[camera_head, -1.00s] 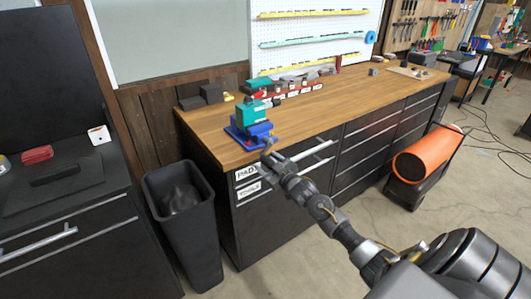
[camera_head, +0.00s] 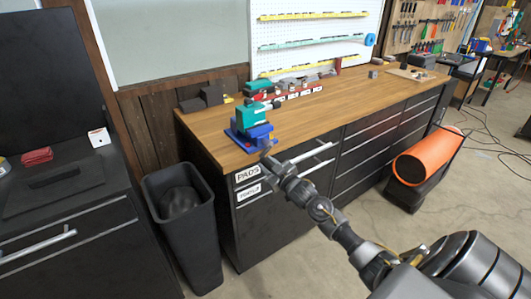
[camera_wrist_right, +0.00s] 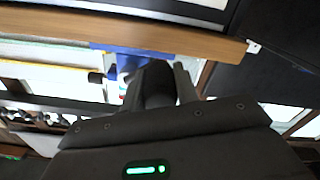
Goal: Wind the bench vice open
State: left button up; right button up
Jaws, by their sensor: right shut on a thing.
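The bench vice (camera_head: 251,116) has a teal upper body and a blue base, and it stands at the near left corner of the wooden workbench (camera_head: 330,103). My right gripper (camera_head: 267,153) is at the vice's front, just past the bench edge. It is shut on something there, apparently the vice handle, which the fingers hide. In the right wrist view, the dark fingers (camera_wrist_right: 170,78) reach up to the blue part of the vice (camera_wrist_right: 122,58); the held part cannot be made out. My left gripper is not in view.
A black bin (camera_head: 182,215) stands on the floor left of the bench. Dark drawers with bar handles (camera_head: 315,152) lie below the bench top. The bench top right of the vice is mostly clear.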

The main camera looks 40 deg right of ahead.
jog(key=d+f+b, duration=0.1)
jog(key=d+f, duration=0.1)
jog(key=d, duration=0.1)
jog(key=shift+d+b, duration=0.2)
jog(key=shift+b, duration=0.2)
jog(key=shift+d, duration=0.1)
jog(key=d, duration=0.3)
jog(key=shift+d+r, duration=0.15)
